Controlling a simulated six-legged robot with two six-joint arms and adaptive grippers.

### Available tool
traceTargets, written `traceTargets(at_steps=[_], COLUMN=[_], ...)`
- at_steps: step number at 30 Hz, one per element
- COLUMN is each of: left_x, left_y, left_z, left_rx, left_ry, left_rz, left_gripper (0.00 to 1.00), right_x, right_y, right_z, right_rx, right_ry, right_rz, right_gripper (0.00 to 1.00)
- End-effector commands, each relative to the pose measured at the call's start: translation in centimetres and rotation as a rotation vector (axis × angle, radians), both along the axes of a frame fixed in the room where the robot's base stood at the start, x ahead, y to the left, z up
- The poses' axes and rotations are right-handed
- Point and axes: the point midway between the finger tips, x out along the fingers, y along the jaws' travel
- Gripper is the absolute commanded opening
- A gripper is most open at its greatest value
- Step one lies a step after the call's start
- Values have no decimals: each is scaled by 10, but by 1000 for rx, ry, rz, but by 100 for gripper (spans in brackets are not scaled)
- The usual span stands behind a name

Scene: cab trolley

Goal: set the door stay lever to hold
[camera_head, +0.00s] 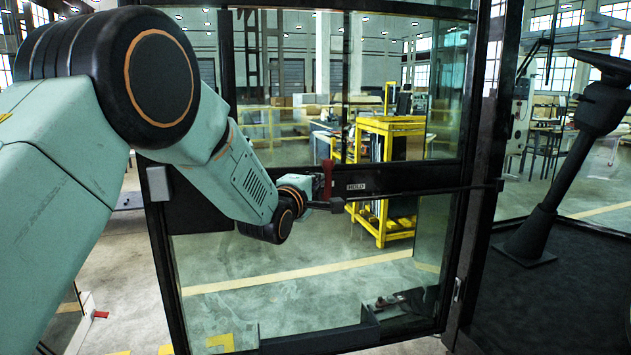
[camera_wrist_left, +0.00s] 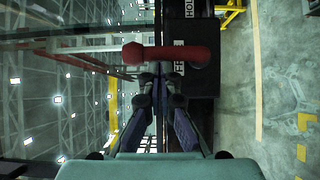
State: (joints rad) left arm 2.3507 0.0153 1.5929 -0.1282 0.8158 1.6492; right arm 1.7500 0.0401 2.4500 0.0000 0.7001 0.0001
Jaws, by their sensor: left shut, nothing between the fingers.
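The door stay lever (camera_head: 328,176) has a red handle and stands roughly upright on the dark crossbar of the glass door. A HOLD label (camera_head: 356,187) is on the crossbar just right of it. In the left wrist view the red lever (camera_wrist_left: 172,54) lies across the picture, just beyond the fingertips. The HOLD label (camera_wrist_left: 189,8) is at the top edge there, and another label (camera_wrist_left: 179,68) is partly hidden behind the lever. My left gripper (camera_head: 338,204) is shut and empty, close to the lever's lower end; I cannot tell if it touches. My right gripper is out of view.
The door's dark frame (camera_head: 473,190) borders the glass at right. A steering column (camera_head: 572,150) stands in the cab at far right. A yellow trolley (camera_head: 383,215) is seen through the glass. A dark ledge (camera_head: 320,341) crosses the door's bottom.

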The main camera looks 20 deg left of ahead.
Motion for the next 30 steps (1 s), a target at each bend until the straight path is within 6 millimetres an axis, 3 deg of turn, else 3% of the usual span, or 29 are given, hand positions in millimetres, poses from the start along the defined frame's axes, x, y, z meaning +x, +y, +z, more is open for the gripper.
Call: traceTargets(at_steps=[30], left_x=[4], left_y=[-8], left_z=[6], left_rx=[133], left_ry=[72], left_rz=[0], left_gripper=[0], right_x=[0], right_y=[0], right_z=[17], right_rx=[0], right_ry=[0], right_rz=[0], right_gripper=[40])
